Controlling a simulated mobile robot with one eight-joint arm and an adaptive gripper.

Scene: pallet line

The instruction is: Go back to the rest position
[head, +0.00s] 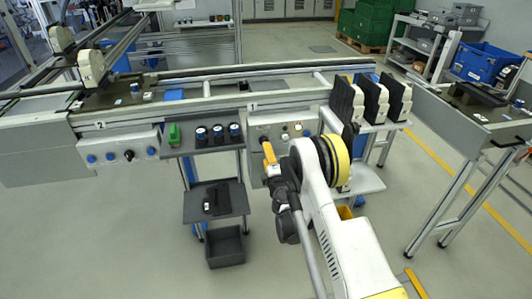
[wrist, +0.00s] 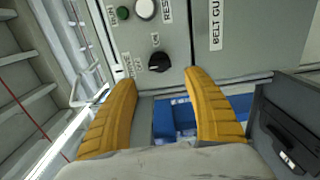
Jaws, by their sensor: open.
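My gripper shows small in the head view (head: 268,152), with its yellow fingers raised in front of the control box below the conveyor line. In the wrist view my gripper (wrist: 158,84) has its two ribbed yellow fingers spread wide, with nothing between them. The grey control box (wrist: 220,55) lies beyond the fingertips, with a black rotary knob (wrist: 160,62), a white button (wrist: 145,9) and a green button (wrist: 122,13). I cannot tell the distance to the box, and I see no contact. In the head view, my arm hides part of the box's right side.
A small shelf (head: 205,143) with several dark round items and a green one stands left of my gripper. Black upright holders (head: 372,100) stand to the right. A dark bin (head: 226,246) sits on the floor below. Floor at front left is clear.

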